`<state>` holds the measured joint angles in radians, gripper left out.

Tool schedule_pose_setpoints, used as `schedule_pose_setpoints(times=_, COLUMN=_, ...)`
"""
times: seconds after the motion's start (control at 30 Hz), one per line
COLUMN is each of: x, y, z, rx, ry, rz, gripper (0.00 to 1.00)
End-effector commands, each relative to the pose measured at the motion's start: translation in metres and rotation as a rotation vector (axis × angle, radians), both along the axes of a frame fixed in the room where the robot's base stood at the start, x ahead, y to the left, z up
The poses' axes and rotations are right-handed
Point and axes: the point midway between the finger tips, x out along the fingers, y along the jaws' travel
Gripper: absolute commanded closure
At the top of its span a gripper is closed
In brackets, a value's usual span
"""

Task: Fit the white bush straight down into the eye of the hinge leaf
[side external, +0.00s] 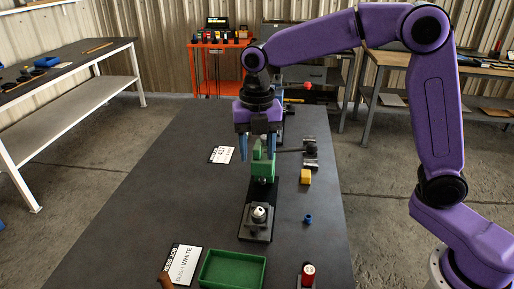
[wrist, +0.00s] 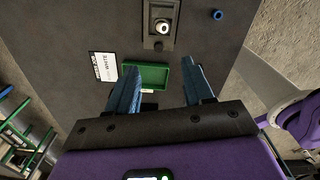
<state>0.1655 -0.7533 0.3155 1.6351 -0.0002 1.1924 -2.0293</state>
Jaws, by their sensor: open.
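The white bush (side external: 259,212) stands upright on a grey metal block, the apparent hinge leaf (side external: 256,230), on a dark base plate. In the wrist view the bush (wrist: 165,27) shows as a pale ring with a dark centre, over the block (wrist: 151,41). I cannot tell how deep it sits in the eye. My gripper (side external: 258,157) points down with its blue fingers apart, farther back along the table than the bush and higher. In the wrist view the open gripper (wrist: 162,78) has nothing between its fingertips but the view of the table.
A green upright fixture (side external: 262,168) stands near my fingers. A green tray (side external: 233,270), a "BUSH WHITE" card (side external: 182,265) and a red-topped part (side external: 308,274) lie at the front. A blue bush (side external: 308,218) and yellow block (side external: 305,177) are at right. The table's left side is mostly clear.

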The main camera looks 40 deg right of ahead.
Motion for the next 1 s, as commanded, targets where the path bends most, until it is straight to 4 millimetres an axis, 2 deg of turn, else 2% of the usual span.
schedule_pose_setpoints(times=0.03, x=0.0, y=0.0, z=0.0, rx=0.0, ry=0.0, rz=0.0, gripper=0.58)
schedule_pose_setpoints(times=0.17, x=0.0, y=0.0, z=-0.012, rx=-0.002, ry=0.004, rz=-0.011, gripper=1.0)
schedule_pose_setpoints(times=0.4, x=0.002, y=-0.002, z=-0.069, rx=-0.004, ry=0.006, rz=-0.083, gripper=1.0)
schedule_pose_setpoints(times=0.5, x=0.002, y=-0.003, z=-0.086, rx=-0.002, ry=0.002, rz=-0.104, gripper=1.0)
schedule_pose_setpoints(times=1.0, x=0.001, y=-0.004, z=-0.135, rx=-0.001, ry=0.0, rz=-0.12, gripper=1.0)
